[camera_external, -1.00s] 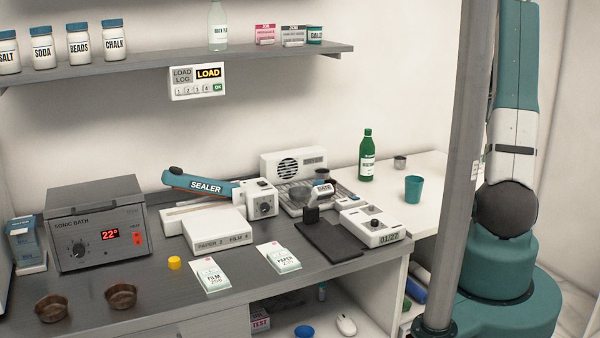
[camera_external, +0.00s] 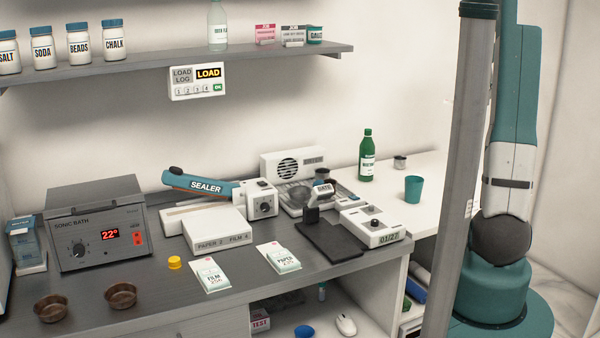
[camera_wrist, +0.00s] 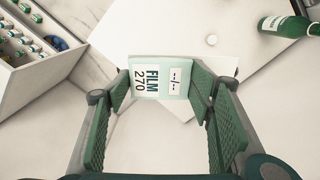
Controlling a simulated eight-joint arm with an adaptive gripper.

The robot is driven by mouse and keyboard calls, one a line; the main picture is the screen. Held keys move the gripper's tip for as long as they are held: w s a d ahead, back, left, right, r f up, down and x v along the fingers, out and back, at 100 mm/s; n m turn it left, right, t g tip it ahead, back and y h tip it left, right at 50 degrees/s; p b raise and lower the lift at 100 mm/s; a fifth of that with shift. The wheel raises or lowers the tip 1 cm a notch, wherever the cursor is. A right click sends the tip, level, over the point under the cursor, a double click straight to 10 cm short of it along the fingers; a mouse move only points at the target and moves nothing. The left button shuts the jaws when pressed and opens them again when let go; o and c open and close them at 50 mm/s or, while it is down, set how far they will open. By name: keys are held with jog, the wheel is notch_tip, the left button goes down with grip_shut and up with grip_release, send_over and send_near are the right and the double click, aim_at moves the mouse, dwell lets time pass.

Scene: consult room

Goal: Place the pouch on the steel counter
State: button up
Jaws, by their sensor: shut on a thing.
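In the wrist view a pale pouch (camera_wrist: 160,78) marked "FILM 270" sits between the fingers of my gripper (camera_wrist: 158,92), which is shut on it. The pouch is held above a white surface. My gripper and this pouch are out of sight in the external view. The grey steel counter (camera_external: 130,300) runs across the external view. A film packet (camera_external: 209,274) and a paper packet (camera_external: 278,257) lie flat near its front edge.
On the counter stand the sonic bath (camera_external: 97,222), the sealer (camera_external: 205,185), a yellow cap (camera_external: 174,262) and two brown bowls (camera_external: 121,295). A green bottle (camera_external: 366,155) and teal cup (camera_external: 413,189) stand on the white table at right. A shelf (camera_external: 180,65) hangs above.

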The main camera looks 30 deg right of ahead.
jog(key=shift+n, duration=0.6)
jog(key=shift+s+a+r+b, duration=0.1)
jog(key=shift+a+r+b, duration=0.15)
jog(key=shift+r, duration=0.85)
jog(key=shift+a+r+b, duration=0.15)
jog(key=shift+r+b, duration=0.05)
jog(key=shift+r, duration=0.85)
jog(key=shift+f, duration=0.1)
jog(key=shift+w+a+f, duration=0.15)
jog(key=shift+w+f, duration=0.05)
jog(key=shift+f, duration=0.3)
jog(key=s+a+f+m+p, duration=0.1)
jog(key=a+f+m+p, duration=0.2)
jog(key=f, duration=0.9)
jog(key=a+f+m+p, duration=0.4)
jog(key=a+f+m, duration=0.3)
jog(key=a+f, duration=0.4)
jog(key=shift+s+a+f, duration=0.15)
jog(key=shift+s+f, duration=0.25)
jog(key=shift+f, duration=0.45)
jog(key=shift+f, duration=0.1)
jog(key=shift+f, duration=2.8)
